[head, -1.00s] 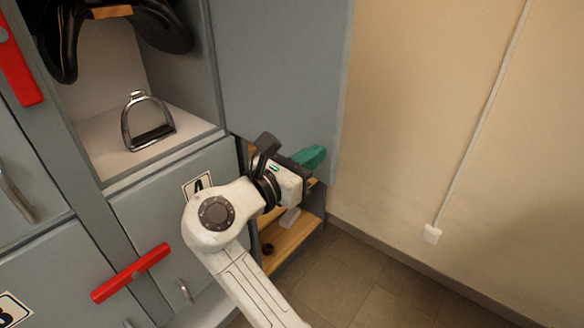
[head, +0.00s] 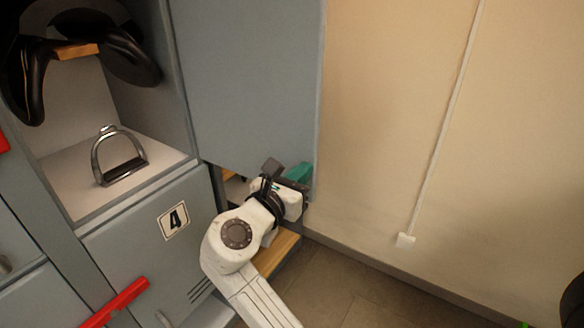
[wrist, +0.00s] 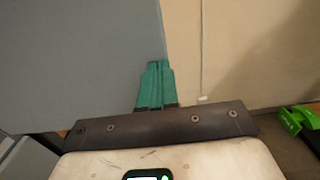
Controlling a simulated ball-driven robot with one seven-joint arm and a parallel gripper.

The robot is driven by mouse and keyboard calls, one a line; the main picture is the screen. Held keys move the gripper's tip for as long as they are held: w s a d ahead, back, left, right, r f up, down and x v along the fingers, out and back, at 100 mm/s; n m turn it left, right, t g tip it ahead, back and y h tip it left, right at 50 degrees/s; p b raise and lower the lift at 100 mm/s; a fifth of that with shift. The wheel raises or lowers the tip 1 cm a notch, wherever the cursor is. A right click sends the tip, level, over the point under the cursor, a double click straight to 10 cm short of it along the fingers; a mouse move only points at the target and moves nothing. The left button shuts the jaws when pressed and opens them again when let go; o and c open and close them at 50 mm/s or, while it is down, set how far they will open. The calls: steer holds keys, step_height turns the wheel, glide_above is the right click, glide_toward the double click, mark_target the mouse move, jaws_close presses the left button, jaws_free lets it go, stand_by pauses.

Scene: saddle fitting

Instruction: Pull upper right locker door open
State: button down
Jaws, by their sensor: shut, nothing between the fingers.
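The upper right locker door (head: 245,80) is grey-blue and stands swung wide open to the right of its compartment, near the wall. It also fills the left of the wrist view (wrist: 70,60). Inside the open compartment (head: 80,195) are a black saddle (head: 125,50) and a metal stirrup (head: 118,158). My gripper (head: 300,172) is at the door's lower outer corner. In the wrist view its green fingers (wrist: 155,85) are closed together with nothing between them, beside the door's edge. I cannot tell whether they touch the door.
Below is a shut locker door labelled 4 (head: 150,235), with a red bar (head: 118,302) at its left. A wooden shelf (head: 275,255) stands behind my arm. The beige wall (head: 390,100) is to the right, with tiled floor (head: 370,285) free below. A green object (wrist: 297,120) lies at right in the wrist view.

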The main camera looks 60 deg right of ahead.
mark_target(316, 160)
steer(key=d+p, duration=0.1)
steer(key=d, duration=0.1)
steer(key=d+p, duration=0.2)
steer(key=d, duration=0.1)
steer(key=shift+s+d+r+p, duration=0.1)
steer(key=shift+d+r+p, duration=0.1)
steer(key=shift+p, duration=0.1)
steer(key=shift+d+f, duration=0.25)
steer(key=shift+d, duration=0.3)
steer(key=shift+a+p, duration=0.15)
steer(key=shift+p, duration=0.2)
